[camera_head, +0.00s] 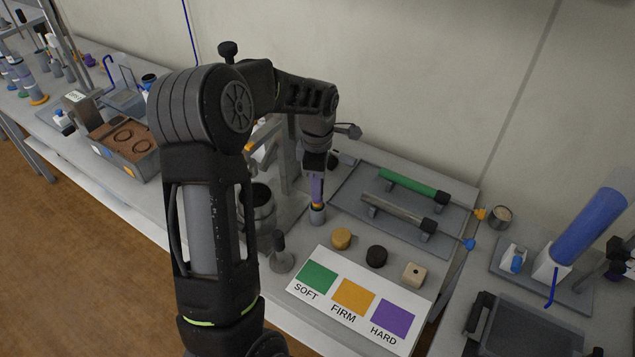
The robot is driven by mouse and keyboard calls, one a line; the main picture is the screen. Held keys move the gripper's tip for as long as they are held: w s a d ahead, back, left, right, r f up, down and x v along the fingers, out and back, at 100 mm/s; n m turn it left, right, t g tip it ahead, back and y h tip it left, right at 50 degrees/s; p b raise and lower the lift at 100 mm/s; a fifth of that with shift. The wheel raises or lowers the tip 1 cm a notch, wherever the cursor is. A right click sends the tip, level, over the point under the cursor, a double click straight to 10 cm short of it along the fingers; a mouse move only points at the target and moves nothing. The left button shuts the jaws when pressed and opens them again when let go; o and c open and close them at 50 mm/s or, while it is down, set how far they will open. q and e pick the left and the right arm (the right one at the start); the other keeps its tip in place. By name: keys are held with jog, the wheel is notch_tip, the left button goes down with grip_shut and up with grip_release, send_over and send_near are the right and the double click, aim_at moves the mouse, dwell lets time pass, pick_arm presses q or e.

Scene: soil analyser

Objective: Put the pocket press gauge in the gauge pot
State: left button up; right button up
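My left gripper (317,176) points down from the wrist at the middle of the head view. It is shut on a slim upright purple piece with an orange band, which I take to be the pocket press gauge (318,190). The gauge's lower end is at the mouth of a small grey cup, which looks like the gauge pot (318,215). I cannot tell how deep the tip sits in it. The gauge's upper end is hidden by the gripper. My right gripper is not in view.
A SOFT/FIRM/HARD card (352,296) lies in front, with a tan disc (341,238), dark disc (377,256) and beige block (414,274) behind it. A tray (345,200) holds green and grey tubes. A dark-handled tool (280,252) stands near my forearm.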

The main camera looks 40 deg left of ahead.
pick_arm(q)
jog(key=o, duration=0.4)
jog(key=shift+c, duration=0.2)
jog(key=shift+r, duration=0.1)
notch_tip(320, 180, up, 12)
jog(key=b, duration=0.1)
dwell(0.7)
